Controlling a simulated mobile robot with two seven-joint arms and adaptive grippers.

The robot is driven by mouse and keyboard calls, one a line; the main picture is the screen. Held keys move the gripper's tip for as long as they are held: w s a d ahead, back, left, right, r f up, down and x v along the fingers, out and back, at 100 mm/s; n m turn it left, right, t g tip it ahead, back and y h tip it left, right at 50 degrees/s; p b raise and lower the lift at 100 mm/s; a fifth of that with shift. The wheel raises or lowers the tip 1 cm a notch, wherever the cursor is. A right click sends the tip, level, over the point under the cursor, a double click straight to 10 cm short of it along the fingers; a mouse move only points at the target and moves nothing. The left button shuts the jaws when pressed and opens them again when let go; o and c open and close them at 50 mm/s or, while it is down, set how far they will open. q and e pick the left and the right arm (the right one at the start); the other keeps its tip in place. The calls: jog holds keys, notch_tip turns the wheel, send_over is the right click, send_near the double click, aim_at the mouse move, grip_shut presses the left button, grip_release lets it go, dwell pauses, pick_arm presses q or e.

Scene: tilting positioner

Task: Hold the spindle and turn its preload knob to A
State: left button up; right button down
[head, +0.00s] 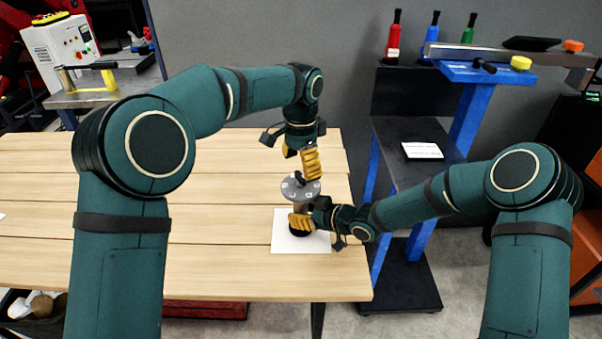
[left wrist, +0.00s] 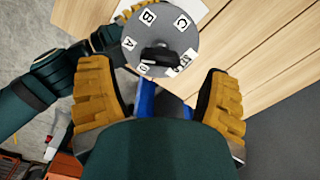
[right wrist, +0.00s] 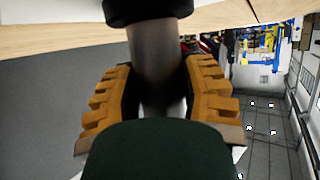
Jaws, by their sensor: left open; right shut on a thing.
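The spindle is an upright grey-brown post (right wrist: 155,55) with a black base, standing on a white sheet (head: 283,240). A grey dial disc (head: 291,188) tops it. In the left wrist view the dial (left wrist: 138,55) carries labels A, B, C, 0 and another label too unclear to read. The black bar-shaped preload knob (left wrist: 160,56) lies across the dial's middle; which label it points at I cannot tell. My left gripper (head: 301,158) is open above the knob, pointing down, apparently not touching it. My right gripper (head: 300,222) is shut on the spindle's post from the side, below the dial.
The wooden table (head: 225,255) is otherwise mostly clear. To the right stands a dark shelf with blue legs (head: 375,235), holding a white card (head: 422,150) and red, blue and green bottles (head: 392,42) behind. A white control box (head: 62,45) is at the back left.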

aim_at(301, 174)
pick_arm(q)
notch_tip(301, 174, up, 9)
jog(key=shift+f, duration=0.2)
dwell(0.3)
